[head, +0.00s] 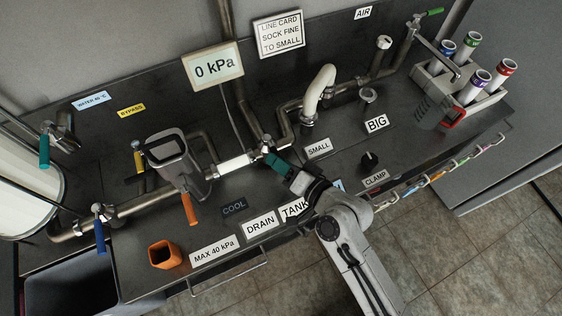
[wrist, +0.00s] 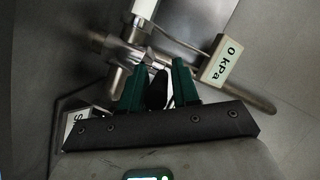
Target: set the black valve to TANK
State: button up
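The black valve's handle (wrist: 157,92) shows in the wrist view, pointing back between the two green fingers of my gripper (wrist: 159,78). The steel valve body (wrist: 128,52) is just beyond the fingertips. My gripper is open around the handle, with a narrow gap seen beside it. In the head view my gripper (head: 275,158) is at the steel valve (head: 267,146) on the pipe, and the fingers hide the black handle there. The TANK label (head: 294,208) and the DRAIN label (head: 260,224) lie on the bench's front part, the TANK label partly behind my arm.
A 0 kPa display (head: 213,67) stands behind the valve and also shows in the wrist view (wrist: 224,60). A housing with an orange handle (head: 190,209) is to the left. A white curved spout (head: 319,90) and a black knob (head: 369,160) are to the right.

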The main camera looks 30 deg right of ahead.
jog(key=shift+o, duration=1)
jog(key=shift+s+d, duration=0.1)
jog(key=shift+s, duration=0.05)
jog(key=shift+s, duration=0.35)
jog(key=b+v, duration=0.3)
jog(key=v, duration=0.7)
jog(key=shift+w+d, duration=0.1)
